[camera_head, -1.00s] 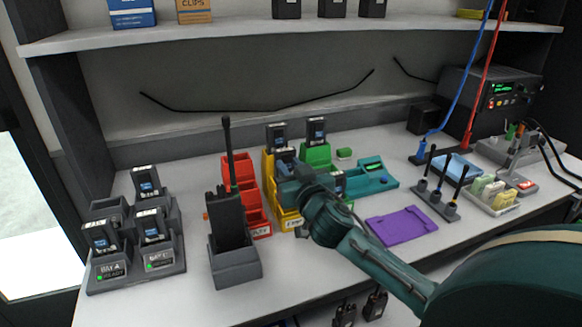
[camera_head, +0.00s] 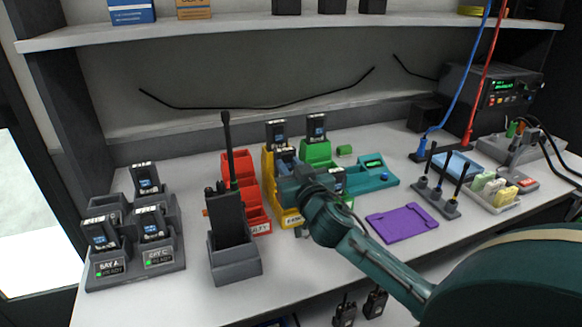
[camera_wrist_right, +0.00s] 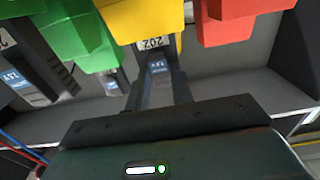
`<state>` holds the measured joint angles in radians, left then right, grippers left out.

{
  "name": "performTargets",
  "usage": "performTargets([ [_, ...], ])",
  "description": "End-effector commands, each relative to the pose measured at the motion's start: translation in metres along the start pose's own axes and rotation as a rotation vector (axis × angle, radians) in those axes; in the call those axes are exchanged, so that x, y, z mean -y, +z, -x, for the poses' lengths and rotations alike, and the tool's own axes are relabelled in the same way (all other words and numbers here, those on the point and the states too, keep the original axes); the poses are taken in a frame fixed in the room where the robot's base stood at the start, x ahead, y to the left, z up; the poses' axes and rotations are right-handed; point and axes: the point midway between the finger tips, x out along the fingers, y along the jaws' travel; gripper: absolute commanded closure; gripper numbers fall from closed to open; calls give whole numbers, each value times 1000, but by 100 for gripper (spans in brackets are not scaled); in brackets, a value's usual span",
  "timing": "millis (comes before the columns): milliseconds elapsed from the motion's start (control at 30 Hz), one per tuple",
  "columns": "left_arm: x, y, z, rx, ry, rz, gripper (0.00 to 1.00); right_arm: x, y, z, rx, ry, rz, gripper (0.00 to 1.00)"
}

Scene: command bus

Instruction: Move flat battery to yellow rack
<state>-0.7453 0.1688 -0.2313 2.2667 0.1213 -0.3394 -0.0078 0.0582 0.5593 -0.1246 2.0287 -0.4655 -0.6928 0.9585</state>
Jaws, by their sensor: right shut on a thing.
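My right gripper (camera_head: 290,183) is at the front of the yellow rack (camera_head: 268,165), between the red and green racks. In the right wrist view the gripper (camera_wrist_right: 160,85) is shut on a dark battery (camera_wrist_right: 157,66) with a blue label, right at the yellow rack (camera_wrist_right: 145,18). The battery's far end meets the rack's edge in that view; I cannot tell how far in it sits. In the head view my gripper and arm hide part of the rack's front. Another battery (camera_head: 276,132) stands at the back of the yellow rack. My left gripper is not in view.
A red rack (camera_head: 256,218) is left of the yellow one, a green rack (camera_head: 318,150) right. A radio (camera_head: 228,215) stands in a grey holder in front. A charger (camera_head: 178,262) with several batteries is at left. A purple mat (camera_head: 402,223) and teal tester (camera_head: 376,183) lie right.

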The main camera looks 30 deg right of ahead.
Motion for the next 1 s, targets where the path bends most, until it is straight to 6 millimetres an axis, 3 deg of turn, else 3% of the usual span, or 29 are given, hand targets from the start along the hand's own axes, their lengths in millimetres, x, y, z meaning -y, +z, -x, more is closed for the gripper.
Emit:
performTargets([
  [100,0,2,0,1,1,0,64,0,2,0,0,0,-1,100],
  [133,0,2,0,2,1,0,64,0,2,0,0,0,-1,75],
  [433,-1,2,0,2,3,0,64,0,2,0,1,0,0,52],
  [767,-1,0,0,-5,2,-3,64,0,3,2,2,0,-1,52],
  [1000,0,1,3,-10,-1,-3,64,1,4,47,5,-1,-4,52],
])
